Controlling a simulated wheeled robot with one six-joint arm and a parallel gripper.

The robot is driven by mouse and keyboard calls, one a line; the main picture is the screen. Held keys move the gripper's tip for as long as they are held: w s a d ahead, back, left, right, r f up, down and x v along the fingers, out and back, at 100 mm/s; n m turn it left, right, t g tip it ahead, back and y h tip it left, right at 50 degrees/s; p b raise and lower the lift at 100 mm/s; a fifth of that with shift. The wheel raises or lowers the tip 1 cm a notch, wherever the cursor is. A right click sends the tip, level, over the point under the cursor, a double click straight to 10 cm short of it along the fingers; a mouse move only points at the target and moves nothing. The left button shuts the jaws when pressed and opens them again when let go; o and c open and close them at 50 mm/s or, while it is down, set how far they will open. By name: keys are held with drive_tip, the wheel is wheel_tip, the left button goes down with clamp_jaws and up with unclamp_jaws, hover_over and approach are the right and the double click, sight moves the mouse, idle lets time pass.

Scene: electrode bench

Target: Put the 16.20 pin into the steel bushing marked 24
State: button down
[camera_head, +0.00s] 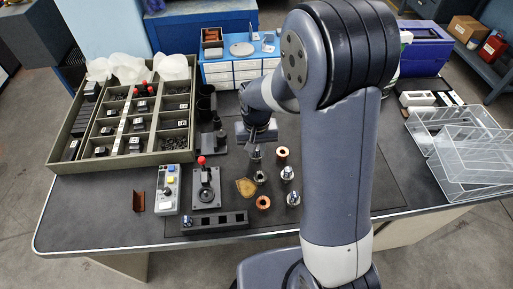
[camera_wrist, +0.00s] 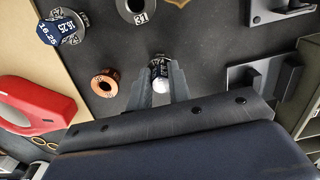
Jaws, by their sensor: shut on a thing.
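In the wrist view my gripper (camera_wrist: 160,92) is shut on a small pin (camera_wrist: 158,66) with a dark band and a bright metal end. Its marking is too small to read surely. A steel bushing marked 31 (camera_wrist: 138,10) is at the top, cut by the frame edge. In the head view my gripper (camera_head: 256,148) is low over the bench mat, and the held pin is hard to make out there.
A copper bushing (camera_wrist: 105,83) lies just left of my fingers, and a red part (camera_wrist: 30,108) is farther left. In the head view, metal pins (camera_head: 293,199), another copper bushing (camera_head: 263,203) and a lever fixture (camera_head: 206,188) stand nearby. A divided tray (camera_head: 132,125) is at the left.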

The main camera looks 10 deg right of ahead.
drive_tip(key=c, duration=1.2)
unclamp_jaws()
drive_tip(key=shift+c, duration=0.2)
drive_tip(key=shift+r, duration=0.15)
wheel_tip(320, 180, up, 11)
drive_tip(key=shift+f+p, duration=0.2)
drive_tip(key=shift+p, duration=0.1)
wheel_tip(320, 180, down, 11)
drive_tip(key=shift+r+b, duration=0.1)
drive_tip(key=shift+b, duration=0.2)
drive_tip(key=shift+r+p, duration=0.35)
